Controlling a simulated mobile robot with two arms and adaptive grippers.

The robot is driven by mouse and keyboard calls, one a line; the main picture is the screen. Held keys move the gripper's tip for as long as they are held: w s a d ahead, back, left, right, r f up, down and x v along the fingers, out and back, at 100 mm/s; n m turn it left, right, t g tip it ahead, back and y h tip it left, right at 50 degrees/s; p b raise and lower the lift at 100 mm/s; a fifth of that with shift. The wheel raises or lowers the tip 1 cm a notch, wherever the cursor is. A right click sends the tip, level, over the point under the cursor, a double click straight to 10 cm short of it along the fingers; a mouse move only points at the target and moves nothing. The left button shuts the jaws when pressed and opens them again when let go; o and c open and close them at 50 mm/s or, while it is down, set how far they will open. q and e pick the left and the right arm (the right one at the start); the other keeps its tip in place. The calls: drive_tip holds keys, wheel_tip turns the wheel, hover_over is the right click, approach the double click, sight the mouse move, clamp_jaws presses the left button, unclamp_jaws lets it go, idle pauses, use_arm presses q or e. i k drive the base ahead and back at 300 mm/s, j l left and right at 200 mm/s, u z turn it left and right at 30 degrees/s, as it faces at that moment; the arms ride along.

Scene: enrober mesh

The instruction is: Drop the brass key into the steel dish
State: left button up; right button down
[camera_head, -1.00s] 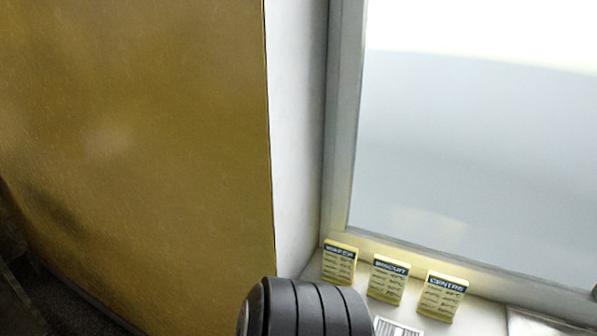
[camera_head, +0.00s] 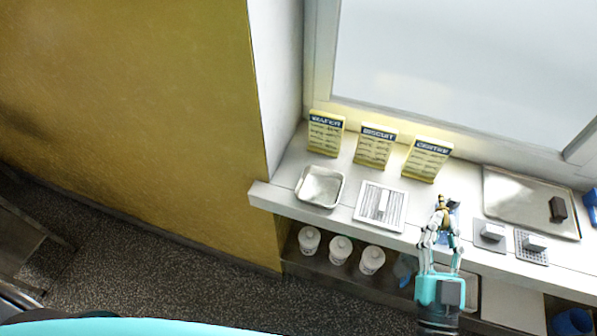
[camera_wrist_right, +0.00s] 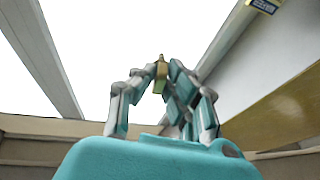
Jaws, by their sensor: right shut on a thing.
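My right gripper (camera_head: 441,214) is in the head view above the front part of the counter, right of the middle. It is shut on the brass key (camera_head: 441,203), which sticks up past the fingertips. The wrist view also shows the fingers (camera_wrist_right: 163,82) closed around the brass key (camera_wrist_right: 161,68). A small square steel dish (camera_head: 320,186) sits on the counter to the left, apart from the key, and looks empty. My left gripper is out of view.
A slatted white plate (camera_head: 381,206) lies between dish and gripper. Cards labelled wafer (camera_head: 326,133), biscuit (camera_head: 375,146) and centre (camera_head: 427,160) stand behind. A large metal tray (camera_head: 528,197) is to the right. White tubs (camera_head: 340,250) stand on the lower shelf.

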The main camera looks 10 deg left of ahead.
sight(326, 188)
drive_tip(key=u, duration=0.15)
drive_tip(key=i+j+z, duration=0.15)
drive_tip(key=j, duration=0.25)
drive_tip(key=i+j+z, duration=0.2)
drive_tip(key=j, duration=0.2)
drive_tip(key=j+z, duration=0.15)
drive_tip(key=j, duration=0.25)
